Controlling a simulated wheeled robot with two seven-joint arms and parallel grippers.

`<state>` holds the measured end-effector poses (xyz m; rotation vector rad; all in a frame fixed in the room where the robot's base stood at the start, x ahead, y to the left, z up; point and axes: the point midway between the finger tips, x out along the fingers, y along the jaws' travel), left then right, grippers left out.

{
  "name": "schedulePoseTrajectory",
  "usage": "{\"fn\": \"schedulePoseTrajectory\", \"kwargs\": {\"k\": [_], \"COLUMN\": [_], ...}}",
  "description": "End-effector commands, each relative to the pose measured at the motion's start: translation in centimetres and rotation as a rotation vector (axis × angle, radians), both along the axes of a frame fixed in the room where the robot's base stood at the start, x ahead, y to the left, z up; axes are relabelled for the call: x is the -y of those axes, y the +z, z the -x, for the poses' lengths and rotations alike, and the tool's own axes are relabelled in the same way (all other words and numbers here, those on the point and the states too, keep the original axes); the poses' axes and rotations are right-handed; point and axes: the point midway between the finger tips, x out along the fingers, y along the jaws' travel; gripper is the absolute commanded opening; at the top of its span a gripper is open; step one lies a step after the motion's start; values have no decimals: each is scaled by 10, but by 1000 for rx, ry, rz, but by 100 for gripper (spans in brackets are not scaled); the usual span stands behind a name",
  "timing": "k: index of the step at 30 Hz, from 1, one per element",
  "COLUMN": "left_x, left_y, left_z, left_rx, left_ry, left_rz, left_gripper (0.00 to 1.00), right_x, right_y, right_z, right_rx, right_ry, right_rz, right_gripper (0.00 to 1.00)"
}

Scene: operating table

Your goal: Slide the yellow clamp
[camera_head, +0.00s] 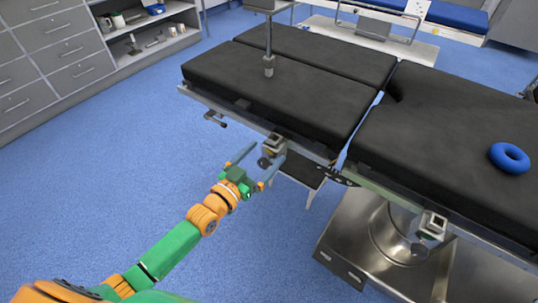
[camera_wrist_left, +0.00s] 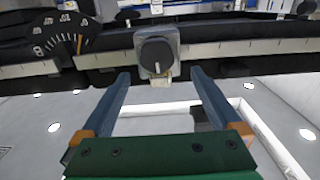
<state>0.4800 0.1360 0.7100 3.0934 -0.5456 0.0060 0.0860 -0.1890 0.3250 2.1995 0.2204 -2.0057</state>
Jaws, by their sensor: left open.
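A clamp with a grey-beige body (camera_head: 273,141) sits on the side rail of the operating table. In the left wrist view the clamp (camera_wrist_left: 157,42) shows a dark round knob and a small pale yellowish part below it. My left gripper (camera_head: 268,151) is open and empty, with its two blue fingers pointing at the clamp. In the left wrist view the fingertips of my left gripper (camera_wrist_left: 160,74) lie to either side below the knob, apart from the clamp as far as I can tell. My right gripper is not in view.
A second clamp (camera_head: 432,227) sits on the rail further right. The operating table (camera_head: 455,125) has black padding, with a blue ring (camera_head: 509,158) on it. A dark graduated dial (camera_wrist_left: 60,38) is left of the knob. Blue floor (camera_head: 120,140) is clear at left.

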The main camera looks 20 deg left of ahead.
Motion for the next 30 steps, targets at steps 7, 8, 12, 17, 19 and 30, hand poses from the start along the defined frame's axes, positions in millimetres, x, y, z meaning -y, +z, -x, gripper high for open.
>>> {"fn": "schedulePoseTrajectory", "kwargs": {"k": [7,8,12,17,19,30], "left_x": [9,9,10,10,9,10], "left_y": [-1,0,0,-1,-1,-1], "left_z": [-25,-26,-26,-26,-26,-26], "left_rx": [-1,-2,-3,-3,-3,-3], "left_ry": [0,0,0,1,1,1], "left_rz": [0,-1,-1,-1,-1,-2], "left_gripper": [98,98,98,70,52,0], "right_x": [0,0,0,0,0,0], "right_y": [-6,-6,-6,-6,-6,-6], "right_z": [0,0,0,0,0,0], "right_rx": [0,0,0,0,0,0], "right_ry": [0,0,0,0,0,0], "right_rz": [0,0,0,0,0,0], "right_gripper": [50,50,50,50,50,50]}}
